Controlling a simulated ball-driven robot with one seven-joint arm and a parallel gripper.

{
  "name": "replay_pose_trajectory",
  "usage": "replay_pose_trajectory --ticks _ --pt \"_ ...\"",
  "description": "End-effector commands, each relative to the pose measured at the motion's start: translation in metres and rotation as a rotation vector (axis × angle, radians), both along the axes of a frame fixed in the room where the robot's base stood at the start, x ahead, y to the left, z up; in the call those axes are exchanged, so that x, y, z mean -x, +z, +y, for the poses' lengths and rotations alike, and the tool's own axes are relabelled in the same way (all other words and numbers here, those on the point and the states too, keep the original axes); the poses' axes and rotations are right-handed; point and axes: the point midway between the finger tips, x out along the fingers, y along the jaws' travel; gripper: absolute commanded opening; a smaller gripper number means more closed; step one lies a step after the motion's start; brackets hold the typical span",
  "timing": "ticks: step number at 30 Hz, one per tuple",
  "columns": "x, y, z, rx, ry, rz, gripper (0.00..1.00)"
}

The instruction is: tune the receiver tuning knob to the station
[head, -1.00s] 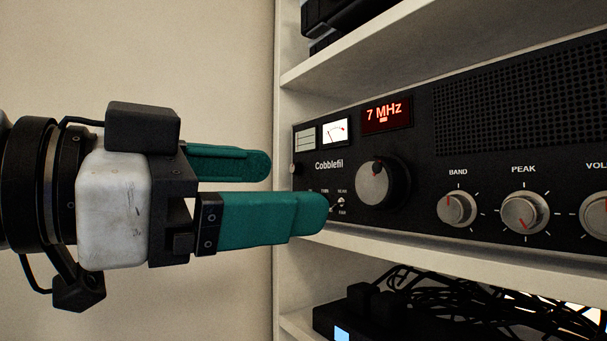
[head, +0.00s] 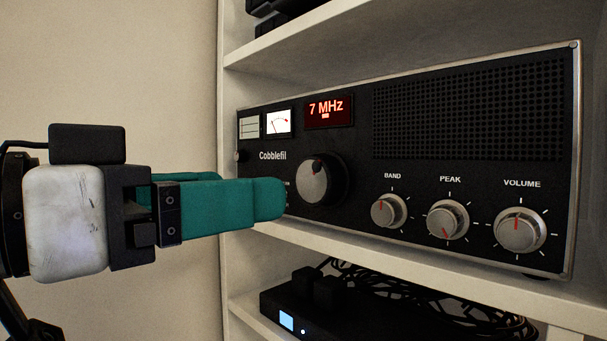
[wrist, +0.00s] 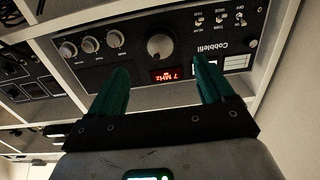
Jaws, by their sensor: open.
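The black Cobblefil receiver (head: 350,225) sits in a white cubby. Its large silver tuning knob (head: 313,182) with a black skirt is left of centre, below the red display (head: 327,111) reading 7 MHz. The display also shows in the wrist view (wrist: 166,75). My gripper (head: 265,200) is open and empty, its teal fingers left of the knob and in front of the receiver's left end. In the wrist view the fingers (wrist: 163,82) are spread, with the tuning knob (wrist: 160,46) beyond their tips and between them, apart from both. The far finger is mostly hidden in the head view.
Smaller BAND (head: 388,210), PEAK (head: 447,219) and VOLUME (head: 520,230) knobs sit to the right. A meter (head: 278,122) is at upper left. A shelf edge (head: 380,262) runs below the receiver. A black box with cables (head: 283,299) sits underneath.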

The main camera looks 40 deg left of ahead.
Motion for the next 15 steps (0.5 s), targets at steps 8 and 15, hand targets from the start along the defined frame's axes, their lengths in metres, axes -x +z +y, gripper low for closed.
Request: replay_pose_trajectory --ticks 8,15 --pt "-0.052 0.003 -0.004 0.001 -0.002 0.002 0.81" --pt "-0.082 0.002 -0.006 -0.001 0.0 0.001 0.81"
